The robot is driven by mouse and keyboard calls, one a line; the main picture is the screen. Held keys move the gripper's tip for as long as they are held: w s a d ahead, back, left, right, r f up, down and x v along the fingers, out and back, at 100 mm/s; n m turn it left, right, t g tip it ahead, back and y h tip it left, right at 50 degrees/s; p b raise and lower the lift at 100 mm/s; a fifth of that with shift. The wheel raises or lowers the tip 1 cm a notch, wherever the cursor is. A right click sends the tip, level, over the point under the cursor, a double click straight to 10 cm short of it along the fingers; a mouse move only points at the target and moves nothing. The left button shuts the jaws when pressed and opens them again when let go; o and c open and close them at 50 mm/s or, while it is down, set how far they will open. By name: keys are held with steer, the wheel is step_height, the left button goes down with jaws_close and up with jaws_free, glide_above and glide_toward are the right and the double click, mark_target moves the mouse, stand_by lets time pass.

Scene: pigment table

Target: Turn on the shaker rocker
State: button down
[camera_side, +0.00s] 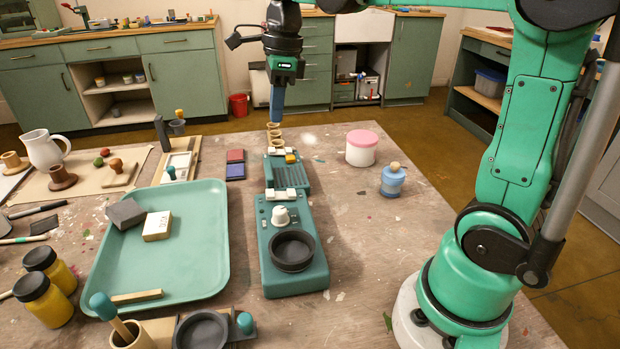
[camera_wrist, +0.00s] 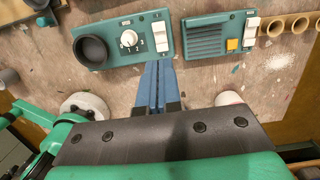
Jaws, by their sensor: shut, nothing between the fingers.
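Two teal boxes stand in line on the table. The nearer one in the side view (camera_side: 306,268) has a black cup (camera_side: 292,251), a white dial (camera_side: 281,216) and a white rocker (camera_side: 280,194) at its far end; I take it for the shaker. In the wrist view its rocker (camera_wrist: 165,31) shows right of the dial, unobstructed. The other box has a grille (camera_side: 291,177), an orange button (camera_side: 290,158) and its own white rocker (camera_wrist: 252,30). My gripper (camera_side: 277,119) is shut and empty, its blue fingers pointing down beyond the grille box. Rocker positions are unclear.
A pink-lidded jar (camera_side: 361,150) and a blue bottle (camera_side: 393,182) stand to the right. A teal tray (camera_side: 190,262) with blocks lies left.

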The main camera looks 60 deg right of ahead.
mark_target(270, 191)
stand_by(0.3)
steer(key=f, duration=0.4)
steer(key=w+a+f, duration=0.1)
steer(key=f, duration=0.9)
steer(key=shift+w+a, duration=0.2)
